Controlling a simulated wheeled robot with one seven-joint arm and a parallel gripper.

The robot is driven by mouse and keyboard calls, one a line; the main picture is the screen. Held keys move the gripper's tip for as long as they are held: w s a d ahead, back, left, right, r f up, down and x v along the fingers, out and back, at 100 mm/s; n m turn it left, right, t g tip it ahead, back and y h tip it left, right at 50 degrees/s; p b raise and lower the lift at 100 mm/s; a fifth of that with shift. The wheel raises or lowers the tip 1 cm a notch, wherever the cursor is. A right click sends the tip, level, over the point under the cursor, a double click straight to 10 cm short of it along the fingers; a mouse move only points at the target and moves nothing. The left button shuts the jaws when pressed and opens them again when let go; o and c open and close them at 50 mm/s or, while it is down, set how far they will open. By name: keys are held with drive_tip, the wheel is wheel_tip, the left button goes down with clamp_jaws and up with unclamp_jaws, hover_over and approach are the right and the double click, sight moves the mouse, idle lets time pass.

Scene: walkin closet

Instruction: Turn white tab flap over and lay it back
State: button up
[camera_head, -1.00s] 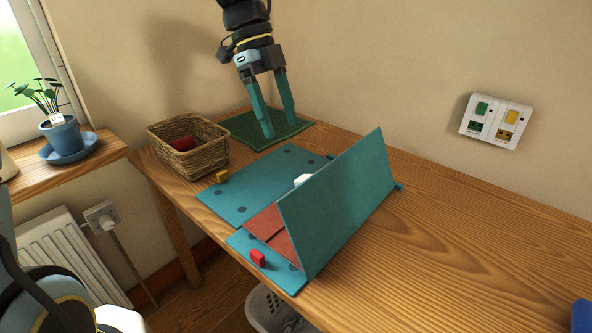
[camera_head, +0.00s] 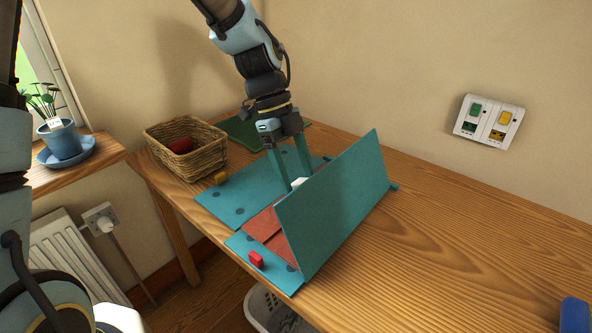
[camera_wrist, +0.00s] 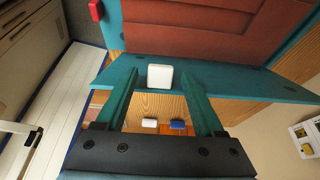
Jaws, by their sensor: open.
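A teal flap (camera_head: 335,205) stands steeply raised from a teal board (camera_head: 240,195) on the wooden table, with red-brown panels (camera_head: 265,225) beside its foot. The white tab (camera_head: 299,184) shows behind the flap, which partly hides it in the head view. In the wrist view the white tab (camera_wrist: 160,77) sits on a teal panel's edge. My gripper (camera_head: 297,179) is open and points down at the tab. In the wrist view its two fingers (camera_wrist: 160,88) are on either side of the tab, with gaps visible. Whether either fingertip touches the panel, I cannot tell.
A wicker basket (camera_head: 208,138) with a red item stands at the back left, near a green mat (camera_head: 240,128).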

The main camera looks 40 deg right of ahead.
clamp_jaws()
idle(0.5)
idle(0.9)
